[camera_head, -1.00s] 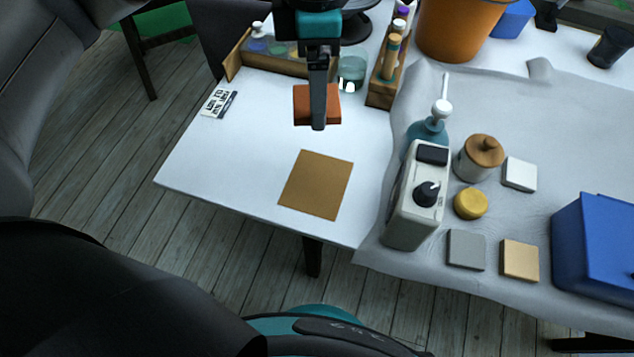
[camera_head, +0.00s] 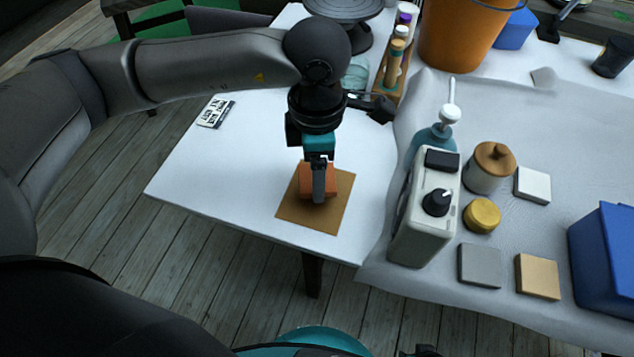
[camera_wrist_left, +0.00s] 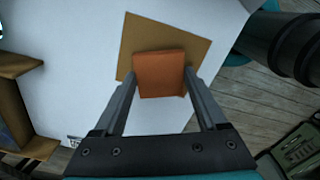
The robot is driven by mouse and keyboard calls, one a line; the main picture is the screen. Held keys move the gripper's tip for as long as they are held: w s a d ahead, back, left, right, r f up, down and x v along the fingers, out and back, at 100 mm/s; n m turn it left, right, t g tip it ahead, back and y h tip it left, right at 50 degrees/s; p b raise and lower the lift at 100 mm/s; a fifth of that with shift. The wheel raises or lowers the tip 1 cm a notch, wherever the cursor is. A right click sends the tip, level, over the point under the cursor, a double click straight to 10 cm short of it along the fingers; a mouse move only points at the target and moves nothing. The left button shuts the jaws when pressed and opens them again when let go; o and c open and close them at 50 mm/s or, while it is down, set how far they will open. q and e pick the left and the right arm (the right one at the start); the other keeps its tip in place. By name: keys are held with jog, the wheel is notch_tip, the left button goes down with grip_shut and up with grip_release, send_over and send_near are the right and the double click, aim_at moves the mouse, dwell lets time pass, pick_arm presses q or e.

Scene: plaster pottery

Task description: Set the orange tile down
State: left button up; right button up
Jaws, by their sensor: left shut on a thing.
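The orange tile (camera_head: 306,180) is in my left gripper (camera_head: 318,196), over the brown square mat (camera_head: 343,204) on the white table. My left gripper is shut on the tile and points down. In the left wrist view the tile (camera_wrist_left: 160,76) sits between the two fingers (camera_wrist_left: 160,85), and the mat (camera_wrist_left: 143,32) shows behind it. I cannot tell whether the tile touches the mat or is just above it. My right gripper is not in view.
A white and black device (camera_head: 424,215) stands right of the mat. A printed card (camera_head: 215,113) lies to the left. The white table (camera_head: 200,165) is clear around the mat. Its front edge is close to the mat.

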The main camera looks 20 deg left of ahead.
pick_arm(q)
notch_tip(320, 180, down, 3)
jog(key=shift+b, duration=0.45)
jog(key=shift+f, duration=0.4)
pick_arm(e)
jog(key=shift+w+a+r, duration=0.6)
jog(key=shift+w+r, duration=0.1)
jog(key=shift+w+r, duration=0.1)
pick_arm(q)
jog(key=shift+f, duration=0.1)
jog(key=o, duration=1.4)
jog(key=shift+c, duration=0.2)
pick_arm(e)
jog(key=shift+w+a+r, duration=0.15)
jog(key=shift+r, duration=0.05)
